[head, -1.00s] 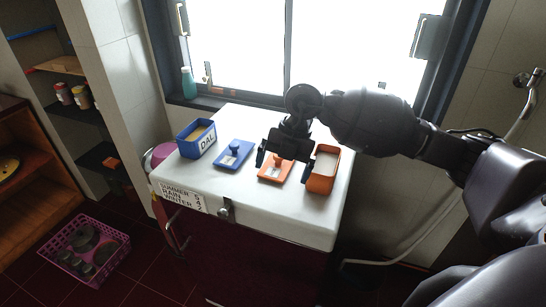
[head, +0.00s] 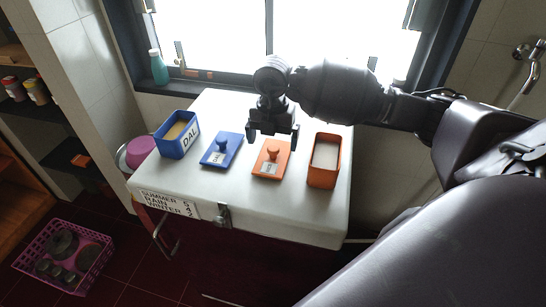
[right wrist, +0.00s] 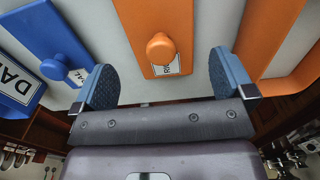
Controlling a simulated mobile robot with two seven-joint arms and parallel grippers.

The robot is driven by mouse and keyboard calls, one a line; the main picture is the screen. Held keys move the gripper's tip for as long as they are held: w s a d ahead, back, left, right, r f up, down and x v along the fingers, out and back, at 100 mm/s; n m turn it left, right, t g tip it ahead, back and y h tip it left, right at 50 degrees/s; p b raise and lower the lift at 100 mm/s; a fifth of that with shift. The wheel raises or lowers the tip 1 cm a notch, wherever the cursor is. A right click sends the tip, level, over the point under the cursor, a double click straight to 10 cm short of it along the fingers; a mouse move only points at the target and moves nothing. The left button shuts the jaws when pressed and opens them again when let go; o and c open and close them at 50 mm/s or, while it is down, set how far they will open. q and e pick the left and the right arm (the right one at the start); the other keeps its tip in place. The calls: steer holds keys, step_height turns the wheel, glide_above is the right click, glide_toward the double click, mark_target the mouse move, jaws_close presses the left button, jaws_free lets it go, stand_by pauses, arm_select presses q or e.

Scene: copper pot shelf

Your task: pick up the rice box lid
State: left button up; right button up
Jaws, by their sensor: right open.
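The orange rice box lid (head: 271,160) lies flat on the white chest top, with a round knob and a white label. In the right wrist view the lid (right wrist: 150,18) shows with its knob (right wrist: 161,47) beyond and between my fingers. My right gripper (head: 272,134) is open and empty, on the far side of the lid and apart from it; in the right wrist view its fingers (right wrist: 162,82) are spread wide. The open orange box (head: 322,176) with pale contents stands right of the lid. My left gripper is not in view.
A blue lid (head: 221,150) lies left of the orange lid, and the blue DAL box (head: 178,134) stands further left. The white chest top (head: 270,210) is clear in front. A window (head: 230,35) closes off the back.

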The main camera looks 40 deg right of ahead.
mark_target(273, 148)
steer(key=shift+s+f, duration=0.1)
steer(key=shift+f, duration=0.5)
steer(key=shift+d+f, duration=0.1)
steer(key=shift+f, duration=1.9)
steer(key=c, duration=0.8)
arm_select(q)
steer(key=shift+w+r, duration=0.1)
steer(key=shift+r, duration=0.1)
arm_select(e)
steer(key=shift+r, duration=0.15)
